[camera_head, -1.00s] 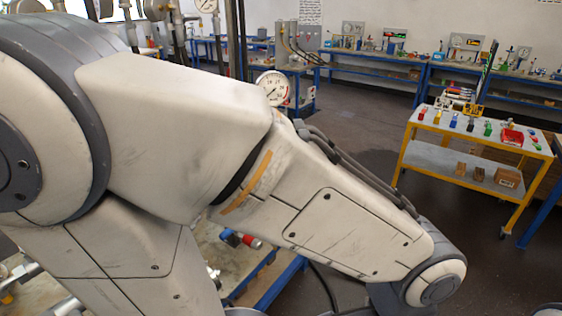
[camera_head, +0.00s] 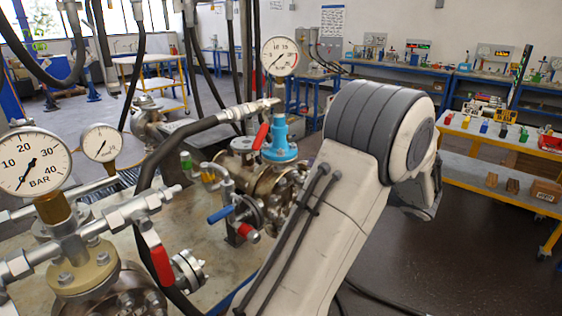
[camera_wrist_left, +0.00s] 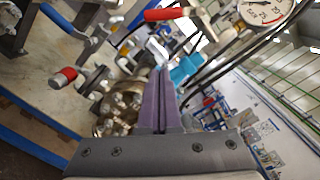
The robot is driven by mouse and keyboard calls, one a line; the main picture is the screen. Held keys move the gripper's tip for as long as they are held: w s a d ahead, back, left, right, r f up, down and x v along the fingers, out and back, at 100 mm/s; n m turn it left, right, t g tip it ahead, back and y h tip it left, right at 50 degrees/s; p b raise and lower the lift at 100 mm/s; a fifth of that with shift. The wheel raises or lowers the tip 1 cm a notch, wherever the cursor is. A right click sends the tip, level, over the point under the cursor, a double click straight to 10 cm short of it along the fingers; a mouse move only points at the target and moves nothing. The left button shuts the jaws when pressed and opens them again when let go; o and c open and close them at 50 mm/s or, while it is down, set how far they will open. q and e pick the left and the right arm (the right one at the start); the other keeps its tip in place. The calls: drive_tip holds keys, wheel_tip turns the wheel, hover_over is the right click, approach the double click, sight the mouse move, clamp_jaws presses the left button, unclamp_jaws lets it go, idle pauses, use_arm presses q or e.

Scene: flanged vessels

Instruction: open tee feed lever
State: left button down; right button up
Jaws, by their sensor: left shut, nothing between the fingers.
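A red lever (camera_head: 261,136) stands upright beside a blue tee-like fitting (camera_head: 279,140) under a gauge; I take it to be the feed lever. In the left wrist view a red lever (camera_wrist_left: 165,14) lies near the top edge, with the blue fitting (camera_wrist_left: 186,70) below it. My left gripper (camera_wrist_left: 158,72) shows there with its two purple fingers shut together and empty. The fingers overlap the fittings in the picture; I cannot tell whether they touch anything. In the head view my own arm hides the fingers. My right gripper is in neither view.
A blue lever (camera_head: 221,214) and a red knob (camera_head: 247,232) sit in front of the flanged vessel. Another red lever (camera_head: 161,264) hangs at the near left below a large gauge (camera_head: 30,162). A black hose crosses the bench. A yellow cart (camera_head: 470,170) stands right.

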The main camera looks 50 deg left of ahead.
sight(263, 129)
use_arm(q)
drive_tip(key=s+a+r+p, duration=0.3)
drive_tip(key=s+a, duration=0.1)
drive_tip(key=a, duration=0.6)
drive_tip(key=shift+s+a+p, duration=0.2)
drive_tip(key=shift+a+p, duration=0.15)
drive_tip(key=shift+a, duration=0.05)
